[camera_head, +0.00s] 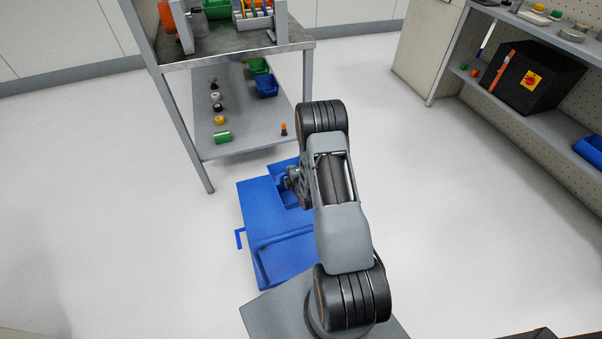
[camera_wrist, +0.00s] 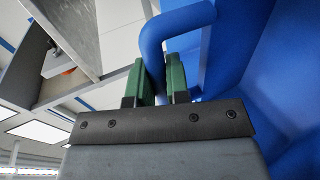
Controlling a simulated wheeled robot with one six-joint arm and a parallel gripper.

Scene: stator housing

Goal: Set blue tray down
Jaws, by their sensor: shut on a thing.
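The blue tray (camera_head: 262,212) is a large stepped blue body in the middle of the head view, left of my arm. A bent blue handle (camera_head: 239,238) sticks out from its left side. In the wrist view the blue tray (camera_wrist: 285,50) fills the right side, and its curved handle (camera_wrist: 180,28) runs down between the green fingers. My gripper (camera_wrist: 158,72) is shut on this handle. In the head view my arm hides the gripper's fingers and part of the tray. I cannot tell whether the tray touches anything below it.
A metal shelf rack (camera_head: 240,130) stands behind the tray, its lower shelf holding several small parts and small green and blue bins (camera_head: 266,86). A workbench (camera_head: 520,100) with a black box (camera_head: 535,80) stands at the right. White floor is clear at the left and right.

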